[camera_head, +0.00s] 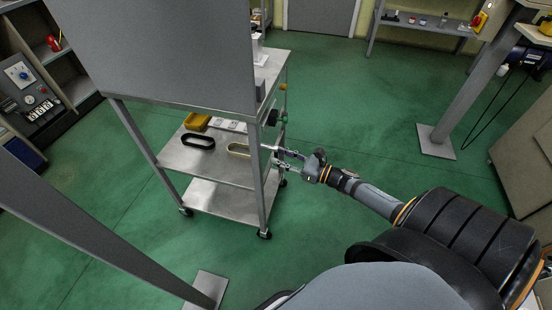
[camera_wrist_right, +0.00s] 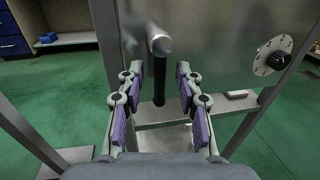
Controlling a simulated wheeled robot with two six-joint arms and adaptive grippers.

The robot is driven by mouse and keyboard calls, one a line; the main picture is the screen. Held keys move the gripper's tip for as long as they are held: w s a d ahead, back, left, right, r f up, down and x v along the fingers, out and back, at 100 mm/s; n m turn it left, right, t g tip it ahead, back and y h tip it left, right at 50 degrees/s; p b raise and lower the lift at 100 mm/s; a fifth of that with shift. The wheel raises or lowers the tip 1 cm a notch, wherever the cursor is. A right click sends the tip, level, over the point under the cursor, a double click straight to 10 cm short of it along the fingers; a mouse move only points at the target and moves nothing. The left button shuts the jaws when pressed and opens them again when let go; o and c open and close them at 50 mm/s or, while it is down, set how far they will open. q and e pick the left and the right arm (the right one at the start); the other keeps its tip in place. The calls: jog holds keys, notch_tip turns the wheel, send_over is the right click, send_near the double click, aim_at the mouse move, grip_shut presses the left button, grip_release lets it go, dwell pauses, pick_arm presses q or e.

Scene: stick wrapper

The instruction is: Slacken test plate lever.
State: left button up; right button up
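A lever (camera_wrist_right: 159,85) with a black shaft and a rounded silver end stands in front of a grey metal panel (camera_wrist_right: 215,40) in the right wrist view; I take it for the test plate lever. My right gripper (camera_wrist_right: 158,75) is open, with purple pads either side of the lever's line of sight. I see no contact, and I cannot tell the depth between pads and lever. In the head view my right gripper (camera_head: 285,155) is at the right side of the metal trolley (camera_head: 215,172). The lever is not clear there. My left gripper is not in view.
A dial with a black knob (camera_wrist_right: 281,60) is on the panel, right of the lever. The trolley shelf holds a yellow container (camera_head: 196,121) and a black oval ring (camera_head: 198,141). A trolley leg (camera_head: 257,185) stands close to my gripper.

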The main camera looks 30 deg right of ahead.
jog(key=shift+x, duration=1.15)
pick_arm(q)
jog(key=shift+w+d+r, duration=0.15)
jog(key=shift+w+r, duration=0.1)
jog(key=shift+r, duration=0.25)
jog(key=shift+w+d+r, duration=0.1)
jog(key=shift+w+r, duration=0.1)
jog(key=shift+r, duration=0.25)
pick_arm(e)
jog(key=shift+c, duration=0.3)
grip_shut()
